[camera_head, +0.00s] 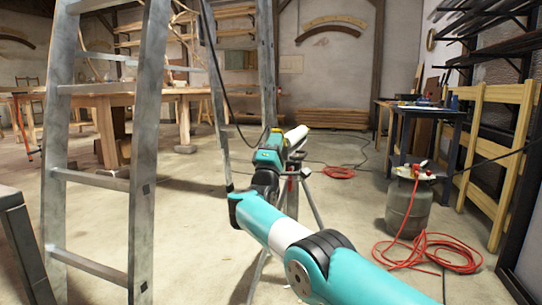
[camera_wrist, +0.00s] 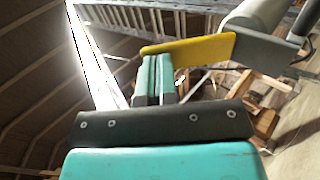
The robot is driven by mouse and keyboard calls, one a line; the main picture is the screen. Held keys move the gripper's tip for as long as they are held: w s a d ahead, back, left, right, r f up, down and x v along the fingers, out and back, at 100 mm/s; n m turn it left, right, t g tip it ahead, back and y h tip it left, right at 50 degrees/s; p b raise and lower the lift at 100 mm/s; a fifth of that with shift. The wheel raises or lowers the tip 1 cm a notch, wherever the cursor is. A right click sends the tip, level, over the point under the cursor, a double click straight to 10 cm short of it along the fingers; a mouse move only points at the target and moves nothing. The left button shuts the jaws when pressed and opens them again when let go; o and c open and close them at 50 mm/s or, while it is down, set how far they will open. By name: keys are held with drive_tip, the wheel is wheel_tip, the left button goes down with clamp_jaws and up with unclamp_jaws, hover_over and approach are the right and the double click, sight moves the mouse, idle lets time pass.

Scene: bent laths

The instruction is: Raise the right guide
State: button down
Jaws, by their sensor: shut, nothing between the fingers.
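My gripper (camera_wrist: 156,62) is shut and empty in the wrist view, its two dark green fingers pressed together. A yellow flat bar (camera_wrist: 205,48) lies across just beyond the fingertips, its left end close to them; I cannot tell whether they touch. The bar runs right to a pale grey cylinder (camera_wrist: 258,17). In the head view the pale cylinder (camera_head: 297,136) stands out past my gripper (camera_head: 284,148), on a stand with thin legs (camera_head: 312,205). My arm hides part of the stand. I cannot tell for certain which part is the right guide.
A metal ladder (camera_head: 143,150) stands close on the left. A grey tank (camera_head: 408,207) with a coiled red hose (camera_head: 430,252) is on the floor at right, near a dark table (camera_head: 420,108). A wooden workbench (camera_head: 105,105) is behind the ladder. Floor between is mostly clear.

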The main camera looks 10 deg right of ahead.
sight(277, 130)
drive_tip(key=r+g+p, duration=0.1)
drive_tip(key=p, duration=0.1)
drive_tip(key=r+g+y+p, duration=0.1)
drive_tip(key=p, duration=0.1)
drive_tip(key=r+p, duration=0.1)
drive_tip(key=p, duration=0.1)
drive_tip(key=shift+w+d+r+g+p, duration=0.1)
drive_tip(key=shift+w+d+g+p, duration=0.2)
drive_tip(key=shift+w+g, duration=0.1)
drive_tip(key=g+p, duration=0.1)
drive_tip(key=p, duration=0.1)
drive_tip(key=w+r+g+y+p, duration=0.1)
drive_tip(key=p, duration=0.2)
drive_tip(key=shift+d+r+y+p, duration=0.1)
drive_tip(key=shift+d+y+p, duration=0.15)
drive_tip(key=shift+y+p, duration=0.05)
drive_tip(key=shift+f+b, duration=0.7)
drive_tip(key=shift+f, duration=0.05)
drive_tip(key=b+v, duration=0.4)
drive_tip(key=v, duration=1)
drive_tip(key=shift+r, duration=0.1)
